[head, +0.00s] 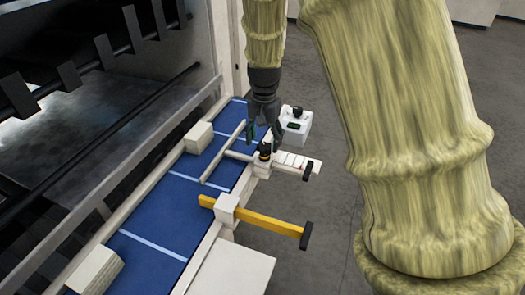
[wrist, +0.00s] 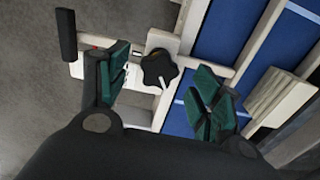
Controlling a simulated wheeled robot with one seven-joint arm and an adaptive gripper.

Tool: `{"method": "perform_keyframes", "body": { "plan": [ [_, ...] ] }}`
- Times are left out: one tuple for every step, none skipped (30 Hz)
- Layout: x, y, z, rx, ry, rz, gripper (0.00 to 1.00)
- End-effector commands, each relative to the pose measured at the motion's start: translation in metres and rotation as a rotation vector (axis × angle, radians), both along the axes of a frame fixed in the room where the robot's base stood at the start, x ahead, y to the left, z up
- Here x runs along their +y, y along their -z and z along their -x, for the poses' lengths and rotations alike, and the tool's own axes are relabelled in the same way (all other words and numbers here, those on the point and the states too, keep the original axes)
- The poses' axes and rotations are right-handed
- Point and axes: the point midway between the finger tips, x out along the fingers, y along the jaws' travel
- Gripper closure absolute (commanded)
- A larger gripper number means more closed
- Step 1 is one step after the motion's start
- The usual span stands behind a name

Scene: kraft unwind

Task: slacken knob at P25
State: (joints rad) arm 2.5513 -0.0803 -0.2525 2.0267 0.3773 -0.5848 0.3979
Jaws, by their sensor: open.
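A black lobed knob (wrist: 159,69) with a white pointer mark sits on a cream block of the white guide arm, between my fingers in the wrist view. In the head view the knob (head: 265,151) is small, just below my fingers. My gripper (head: 263,138) hangs above it, pointing down. In the wrist view my gripper (wrist: 162,84) is open, with a green-padded finger on each side of the knob, apart from it. The white arm carries a scale strip (head: 293,160) with dark ticks and a red mark. No P25 label is readable.
A yellow bar (head: 268,226) with a black end crosses the rail nearer the front. A white box with a green display (head: 296,124) stands behind the knob. The blue bed (head: 150,225) carries cream blocks (head: 199,137). Grey floor lies open at right.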

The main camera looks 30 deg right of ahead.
Motion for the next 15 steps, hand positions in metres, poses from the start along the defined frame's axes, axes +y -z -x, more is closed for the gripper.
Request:
{"method": "perform_keyframes", "body": {
  "plan": [
    [0.0, 0.01, 0.0, 0.0, 0.0, 0.0, 0.35],
    [0.0, 0.013, 0.0, 0.0, 0.0, 0.0, 0.35],
    [0.0, 0.016, 0.0, 0.0, 0.0, 0.0, 0.35],
    [0.0, 0.018, 0.0, 0.0, 0.0, 0.0, 0.35],
    [0.0, 0.02, 0.0, 0.0, 0.0, 0.0, 0.35],
    [0.0, 0.021, 0.0, 0.0, 0.001, 0.0, 0.35],
    [0.0, 0.022, 0.0, 0.0, 0.001, 0.0, 0.35],
    [0.0, 0.023, 0.0, 0.0, 0.001, 0.0, 0.35],
    [0.0, 0.024, 0.0, 0.0, 0.001, 0.0, 0.35],
    [0.0, 0.024, 0.0, 0.0, 0.001, 0.0, 0.35],
    [0.0, 0.024, 0.0, 0.0, 0.001, 0.0, 0.35],
    [0.0, 0.024, 0.0, 0.0, 0.001, 0.0, 0.35],
    [0.0, 0.024, 0.0, 0.0, 0.001, 0.0, 0.35],
    [0.0, 0.024, 0.0, 0.0, 0.001, 0.0, 0.35],
    [0.0, 0.024, 0.0, 0.0, 0.001, 0.0, 0.35]
  ]
}}
